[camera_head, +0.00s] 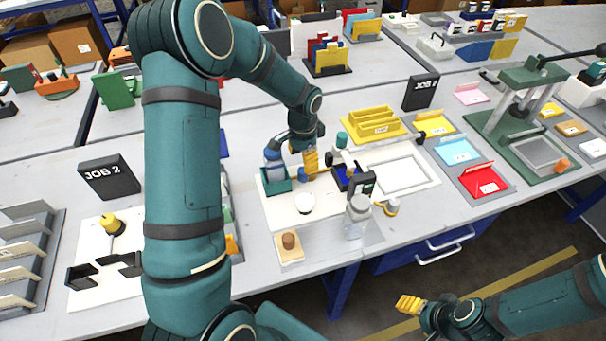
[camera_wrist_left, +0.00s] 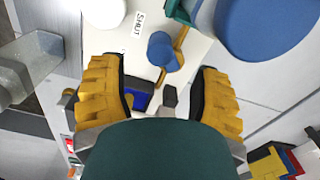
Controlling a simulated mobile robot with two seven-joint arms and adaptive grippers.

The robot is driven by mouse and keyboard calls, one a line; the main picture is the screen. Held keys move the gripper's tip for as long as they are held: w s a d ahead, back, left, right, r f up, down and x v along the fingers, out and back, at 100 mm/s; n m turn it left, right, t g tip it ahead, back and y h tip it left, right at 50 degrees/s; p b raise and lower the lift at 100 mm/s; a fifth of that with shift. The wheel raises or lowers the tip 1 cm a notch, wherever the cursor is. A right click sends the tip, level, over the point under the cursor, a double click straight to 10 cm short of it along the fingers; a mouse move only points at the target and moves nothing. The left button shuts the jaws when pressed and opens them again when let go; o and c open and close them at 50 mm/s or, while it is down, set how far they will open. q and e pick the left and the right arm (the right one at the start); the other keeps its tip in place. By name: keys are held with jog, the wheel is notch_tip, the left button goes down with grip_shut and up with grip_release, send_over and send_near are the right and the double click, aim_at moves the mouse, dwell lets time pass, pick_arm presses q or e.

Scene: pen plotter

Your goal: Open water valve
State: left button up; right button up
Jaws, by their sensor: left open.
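The water valve appears to be the blue knob (camera_wrist_left: 163,50) with an orange-yellow lever (camera_wrist_left: 181,44) beside it, on a white board (camera_wrist_left: 195,50) in the left wrist view. A label (camera_wrist_left: 138,22) reading "SHUT" is next to it. My left gripper (camera_wrist_left: 158,80) is open, its two yellow fingers apart and the knob ahead between them; I see no contact. In the head view my left gripper (camera_head: 311,160) hangs over the white board (camera_head: 279,214), partly hiding the valve. My right gripper (camera_head: 410,304) is at the lower right, away from the table; its jaw state is unclear.
A blue bottle (camera_head: 273,158) in a green holder (camera_head: 275,184) stands close left of my left gripper.

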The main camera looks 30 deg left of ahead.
aim_at(303, 170)
pick_arm(q)
notch_tip(303, 170, down, 6)
jog(key=shift+f+b, duration=0.1)
jog(key=shift+b, duration=0.3)
grip_shut()
